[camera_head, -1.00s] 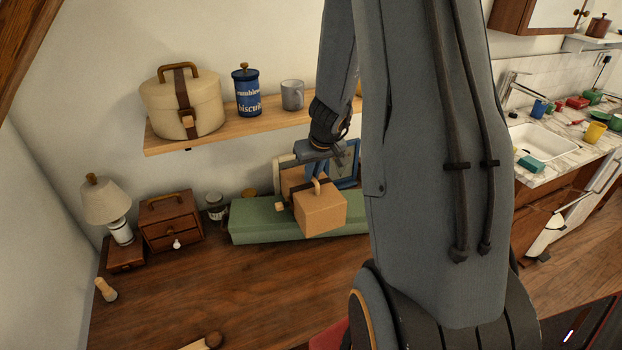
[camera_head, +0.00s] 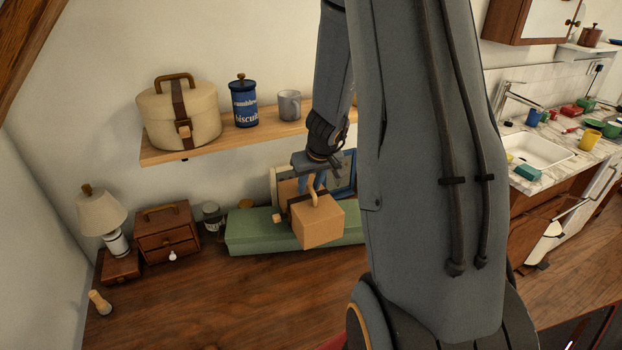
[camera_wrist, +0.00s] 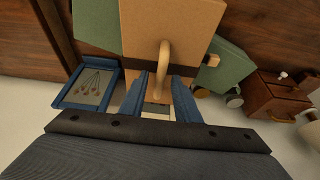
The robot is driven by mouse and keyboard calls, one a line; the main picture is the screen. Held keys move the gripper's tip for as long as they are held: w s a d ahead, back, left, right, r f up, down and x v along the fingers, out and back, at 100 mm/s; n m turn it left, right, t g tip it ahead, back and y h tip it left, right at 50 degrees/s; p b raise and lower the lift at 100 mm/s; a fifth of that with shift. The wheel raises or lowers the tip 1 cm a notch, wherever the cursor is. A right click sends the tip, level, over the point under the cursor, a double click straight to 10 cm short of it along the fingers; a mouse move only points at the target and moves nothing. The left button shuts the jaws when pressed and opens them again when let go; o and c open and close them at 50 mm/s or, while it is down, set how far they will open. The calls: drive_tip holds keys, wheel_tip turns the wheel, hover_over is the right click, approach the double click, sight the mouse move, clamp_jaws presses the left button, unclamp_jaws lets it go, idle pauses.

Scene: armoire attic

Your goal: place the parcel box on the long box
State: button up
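The parcel box (camera_head: 318,224) is a tan cardboard cube with a looped handle on top. My gripper (camera_head: 312,184) is shut on that handle and holds the box from above. In the wrist view the parcel box (camera_wrist: 190,25) is at the top, with its handle between the blue fingers (camera_wrist: 160,85). The long box (camera_head: 260,235) is green and lies on the wooden surface against the wall. The parcel box overlaps its middle in the head view and hides part of it. Contact between the two boxes cannot be told. The long box also shows in the wrist view (camera_wrist: 230,68).
A blue-framed picture (camera_head: 345,172) leans behind the long box. A small drawer chest (camera_head: 166,232), a jar (camera_head: 212,216) and a lamp (camera_head: 103,215) stand left. A shelf (camera_head: 240,134) with a hat box (camera_head: 178,115), tin and mug hangs above. The wooden surface in front is clear.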

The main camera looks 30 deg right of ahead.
drive_tip(key=d+p+v, duration=0.1)
drive_tip(key=p+v, duration=0.1)
drive_tip(key=v, duration=0.9)
drive_tip(key=s+a+g, duration=0.1)
drive_tip(key=s+a, duration=0.5)
drive_tip(key=a, duration=0.4)
drive_tip(key=s+a+r+n, duration=0.1)
drive_tip(key=s+a, duration=0.5)
drive_tip(key=a, duration=0.4)
drive_tip(key=shift+s+a+r+n+g+y, duration=0.2)
drive_tip(key=shift+s+a+n+g+y, duration=0.1)
drive_tip(key=shift+s+a+g, duration=0.1)
wheel_tip(320, 180, down, 10)
drive_tip(key=g+b, duration=0.1)
drive_tip(key=b, duration=0.8)
drive_tip(key=shift+f, duration=0.2)
